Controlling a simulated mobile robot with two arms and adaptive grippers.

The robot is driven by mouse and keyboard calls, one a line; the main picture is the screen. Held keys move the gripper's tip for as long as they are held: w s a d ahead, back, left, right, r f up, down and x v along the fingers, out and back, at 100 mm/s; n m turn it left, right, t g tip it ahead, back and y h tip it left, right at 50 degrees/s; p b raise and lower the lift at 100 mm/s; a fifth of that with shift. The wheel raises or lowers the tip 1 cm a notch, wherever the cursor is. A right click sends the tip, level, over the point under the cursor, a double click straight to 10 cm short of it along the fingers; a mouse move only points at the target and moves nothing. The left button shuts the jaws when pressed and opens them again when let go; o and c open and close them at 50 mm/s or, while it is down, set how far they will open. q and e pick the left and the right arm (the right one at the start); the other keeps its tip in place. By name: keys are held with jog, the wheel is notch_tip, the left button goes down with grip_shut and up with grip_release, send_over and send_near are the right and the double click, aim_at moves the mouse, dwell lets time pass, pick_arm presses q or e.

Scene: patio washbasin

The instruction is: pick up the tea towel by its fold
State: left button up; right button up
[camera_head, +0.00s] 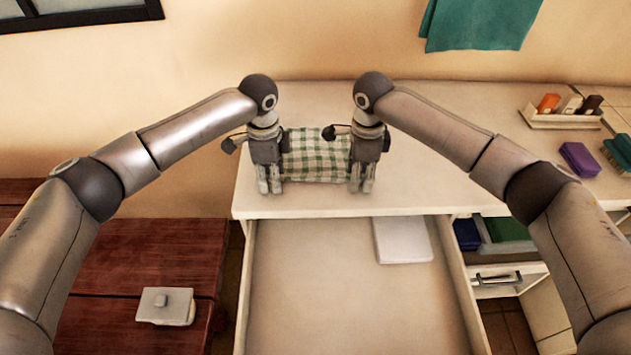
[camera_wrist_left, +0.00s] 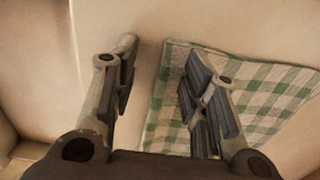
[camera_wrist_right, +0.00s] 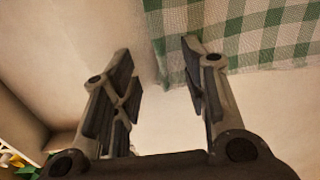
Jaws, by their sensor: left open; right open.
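The tea towel (camera_head: 317,155), green and white checked, lies on the white counter between my two grippers. My left gripper (camera_head: 270,187) is open, pointing down at the towel's left side. In the left wrist view the towel (camera_wrist_left: 265,110) lies under the right-hand finger, and its edge runs between the fingers. My right gripper (camera_head: 362,186) is open at the towel's right side. In the right wrist view the towel (camera_wrist_right: 265,30) fills the upper right, its edge by the right-hand finger. Neither gripper holds cloth. Which edge is the fold I cannot tell.
A wide drawer (camera_head: 340,290) stands open below the counter, with a white flat item (camera_head: 402,240) inside. A tray of bottles (camera_head: 562,122), a purple block (camera_head: 579,159) and a brush (camera_head: 618,152) sit at right. A teal cloth (camera_head: 480,22) hangs above. A wooden bench (camera_head: 150,250) is at left.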

jog(key=shift+f, duration=0.25)
pick_arm(q)
jog(key=shift+s+f, duration=0.1)
grip_shut()
pick_arm(e)
jog(key=shift+f, duration=0.1)
grip_shut()
jog(key=shift+s, duration=0.1)
dwell(0.3)
